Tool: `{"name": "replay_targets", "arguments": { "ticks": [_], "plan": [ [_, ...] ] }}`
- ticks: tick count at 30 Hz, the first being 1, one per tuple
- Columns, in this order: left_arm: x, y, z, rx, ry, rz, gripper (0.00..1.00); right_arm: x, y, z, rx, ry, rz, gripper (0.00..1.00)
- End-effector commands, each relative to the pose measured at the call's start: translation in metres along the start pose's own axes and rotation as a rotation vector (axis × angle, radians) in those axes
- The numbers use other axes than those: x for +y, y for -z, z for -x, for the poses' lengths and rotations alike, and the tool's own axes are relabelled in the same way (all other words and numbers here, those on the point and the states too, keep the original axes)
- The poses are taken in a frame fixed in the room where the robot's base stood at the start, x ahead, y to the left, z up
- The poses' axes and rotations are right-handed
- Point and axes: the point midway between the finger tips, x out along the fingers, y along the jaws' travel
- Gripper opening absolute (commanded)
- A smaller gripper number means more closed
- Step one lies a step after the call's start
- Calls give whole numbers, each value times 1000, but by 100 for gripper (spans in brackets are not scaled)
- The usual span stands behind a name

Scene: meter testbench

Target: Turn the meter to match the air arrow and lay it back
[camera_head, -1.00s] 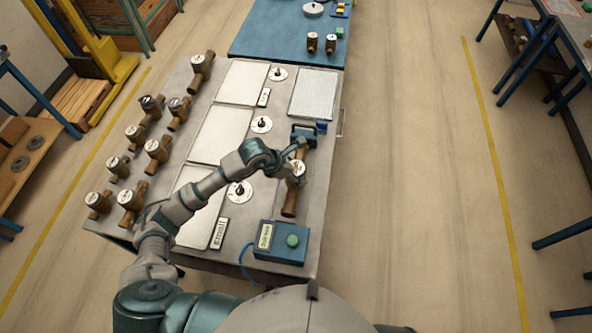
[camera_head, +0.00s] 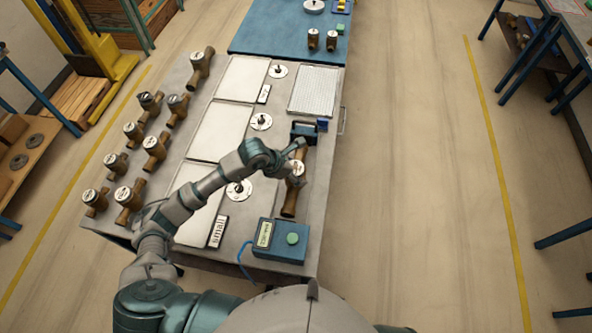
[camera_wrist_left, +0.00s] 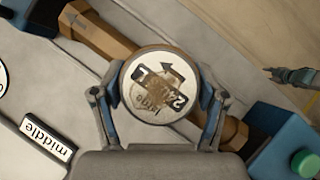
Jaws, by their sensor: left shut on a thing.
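My left gripper (camera_head: 299,158) is shut on a brass meter (camera_head: 290,198) near the right edge of the grey bench. In the left wrist view, the fingers (camera_wrist_left: 160,100) grip both sides of its round dial (camera_wrist_left: 155,86). The dial carries a black arrow and partly readable print. The brass pipe (camera_wrist_left: 98,36) runs from upper left to lower right beneath it. A small arrow mark shows on the pipe's upper-left end. I cannot tell whether the meter touches the bench. What looks like my right gripper (camera_wrist_left: 292,76) shows small at the wrist view's right edge; its jaws are unclear.
A blue box with a green button (camera_head: 291,239) stands at the near right, a dark blue clamp (camera_head: 303,132) beyond the meter. Several brass meters (camera_head: 128,195) stand on the left. Pale panels (camera_head: 222,132) and round discs (camera_head: 261,121) cover the middle. Floor right of the bench is clear.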

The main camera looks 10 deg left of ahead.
Motion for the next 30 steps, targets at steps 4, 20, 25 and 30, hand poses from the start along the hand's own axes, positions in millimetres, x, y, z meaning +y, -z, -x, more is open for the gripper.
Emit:
{"name": "replay_targets", "arguments": {
  "ticks": [4, 20, 25, 30],
  "plan": [
    [1, -3, 3, -8, -3, -2, 4, 0, 0, 1, 0, 0, 0, 39],
    [0, 1, -1, 5, 2, 2, 100, 2, 0, 0, 0, -2, 1, 39],
    [1, -2, 3, 2, 0, 0, 100, 3, 0, 3, 0, -3, 1, 39],
    [1, -10, 14, 1, 0, -1, 100, 3, 1, 10, 1, -4, 1, 39]
  ]
}}
